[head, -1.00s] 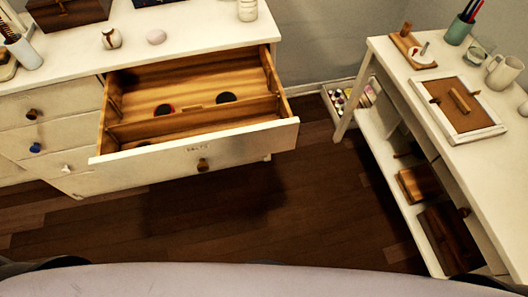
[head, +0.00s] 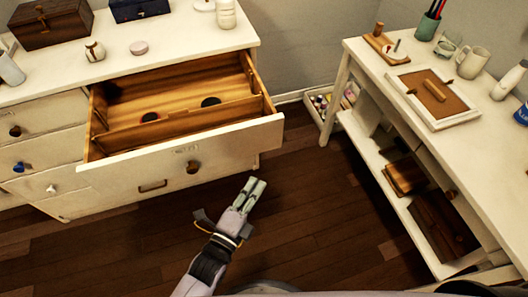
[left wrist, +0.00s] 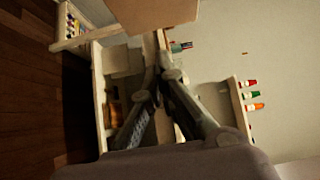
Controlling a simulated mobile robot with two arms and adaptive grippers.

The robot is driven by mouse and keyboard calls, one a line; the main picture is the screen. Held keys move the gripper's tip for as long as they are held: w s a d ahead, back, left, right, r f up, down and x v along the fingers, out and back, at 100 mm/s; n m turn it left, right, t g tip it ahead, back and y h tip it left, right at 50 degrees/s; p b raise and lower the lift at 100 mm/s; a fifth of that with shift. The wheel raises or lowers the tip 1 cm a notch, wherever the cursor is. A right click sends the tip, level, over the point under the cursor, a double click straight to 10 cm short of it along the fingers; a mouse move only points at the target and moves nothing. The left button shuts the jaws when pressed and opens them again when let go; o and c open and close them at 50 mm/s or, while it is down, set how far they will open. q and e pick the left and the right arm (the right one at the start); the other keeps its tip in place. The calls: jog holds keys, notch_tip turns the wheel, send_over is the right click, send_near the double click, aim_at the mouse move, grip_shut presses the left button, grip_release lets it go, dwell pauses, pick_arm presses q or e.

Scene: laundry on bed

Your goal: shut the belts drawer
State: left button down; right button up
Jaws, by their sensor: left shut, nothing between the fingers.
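The belts drawer (head: 225,147) is pulled out from the white dresser in the head view. Its white front has a small label and a round dark knob (head: 193,167). Inside, a wooden divider runs across, and two dark round items (head: 211,101) lie behind it. My left gripper (head: 253,187) is shut and empty, in front of and below the right part of the drawer front, apart from it. The left wrist view shows its fingers (left wrist: 157,75) together. A pale brown panel lies at the top there; I cannot tell what it is. My right gripper is not in view.
The dresser top (head: 190,37) holds boxes, a small jar and a bottle. A white desk (head: 385,75) with a framed board, mug and pen cup stands at the right, with wooden boxes (head: 445,225) on its lower shelf. Dark floor (head: 310,190) lies clear between them.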

pick_arm(q)
send_near(271, 138)
jog(key=d, duration=0.4)
jog(key=shift+w+a, duration=0.2)
jog(key=shift+w, duration=0.5)
jog(key=shift+w+a, duration=0.25)
jog(key=shift+w, duration=0.45)
jog(key=shift+w+a, duration=0.2)
jog(key=shift+w, duration=0.45)
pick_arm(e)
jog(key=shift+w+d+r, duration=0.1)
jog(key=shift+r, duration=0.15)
pick_arm(q)
jog(key=shift+a, duration=0.1)
